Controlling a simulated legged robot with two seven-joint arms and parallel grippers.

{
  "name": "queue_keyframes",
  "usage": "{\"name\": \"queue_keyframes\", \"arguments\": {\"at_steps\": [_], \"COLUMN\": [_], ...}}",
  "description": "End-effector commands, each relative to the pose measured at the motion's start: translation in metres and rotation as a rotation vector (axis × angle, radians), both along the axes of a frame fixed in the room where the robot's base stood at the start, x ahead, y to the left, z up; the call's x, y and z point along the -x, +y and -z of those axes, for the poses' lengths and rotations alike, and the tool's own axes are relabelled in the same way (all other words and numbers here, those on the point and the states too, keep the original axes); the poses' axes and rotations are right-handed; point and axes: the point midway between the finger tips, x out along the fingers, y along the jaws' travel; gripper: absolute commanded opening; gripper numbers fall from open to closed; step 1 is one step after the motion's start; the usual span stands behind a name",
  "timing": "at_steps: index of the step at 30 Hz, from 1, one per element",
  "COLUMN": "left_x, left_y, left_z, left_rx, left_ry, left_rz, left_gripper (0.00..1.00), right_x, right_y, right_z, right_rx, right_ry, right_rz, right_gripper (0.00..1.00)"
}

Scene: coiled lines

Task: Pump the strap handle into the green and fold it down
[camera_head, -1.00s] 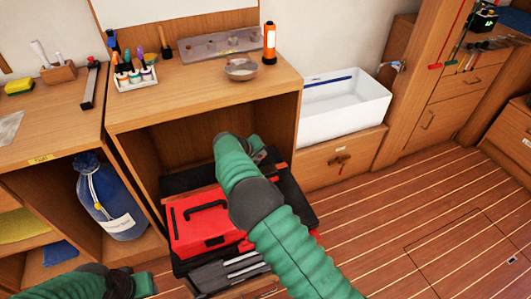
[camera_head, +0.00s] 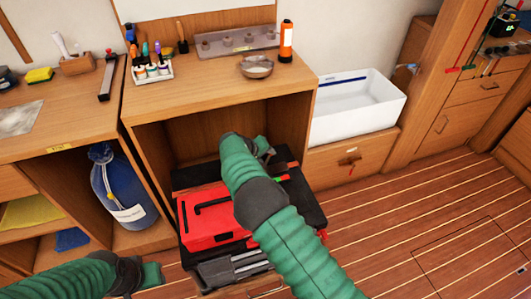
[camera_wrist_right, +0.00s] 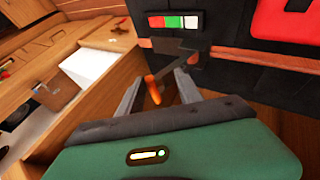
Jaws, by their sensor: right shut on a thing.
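The strap handle (camera_wrist_right: 153,90) shows in the right wrist view as a dark lever with an orange end. My right gripper (camera_wrist_right: 156,92) has its fingers on either side of that orange end and is shut on it. An orange-brown strap (camera_wrist_right: 245,55) runs across the dark case (camera_wrist_right: 230,28). A gauge (camera_wrist_right: 173,21) with red, green and white parts sits above the handle. In the head view my right gripper (camera_head: 268,150) is at the case's far right side, and my forearm hides part of it. My left gripper (camera_head: 150,275) is low at the left, its jaws unclear.
A red toolbox (camera_head: 215,240) lies on the case, in front of an open wooden cabinet (camera_head: 215,95). A blue bag (camera_head: 118,185) stands in the left compartment. A white basin (camera_head: 360,105) stands to the right. The plank floor (camera_head: 400,240) at right is clear.

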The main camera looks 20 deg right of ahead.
Motion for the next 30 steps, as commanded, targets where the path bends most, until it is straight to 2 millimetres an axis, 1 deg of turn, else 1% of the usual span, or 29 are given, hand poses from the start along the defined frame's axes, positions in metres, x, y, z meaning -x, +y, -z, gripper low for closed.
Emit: {"name": "queue_keyframes", "arguments": {"at_steps": [1,26,30], "left_x": [0.000,0.000,0.000], "left_y": [0.000,0.000,0.000], "left_z": [0.001,-0.001,-0.007], "left_rx": [0.000,0.000,0.000], "left_ry": [0.000,0.000,0.000], "left_rz": [0.000,0.000,0.000], "left_gripper": [0.36,0.36,0.36], "right_x": [0.001,-0.002,-0.002], "right_y": [0.002,0.000,-0.001], "right_z": [0.004,-0.005,-0.013], "right_rx": [-0.005,0.000,0.001], "right_ry": [0.004,-0.008,-0.010], "right_rz": [-0.002,-0.004,-0.004], "right_gripper": [0.35,0.35,0.35]}}
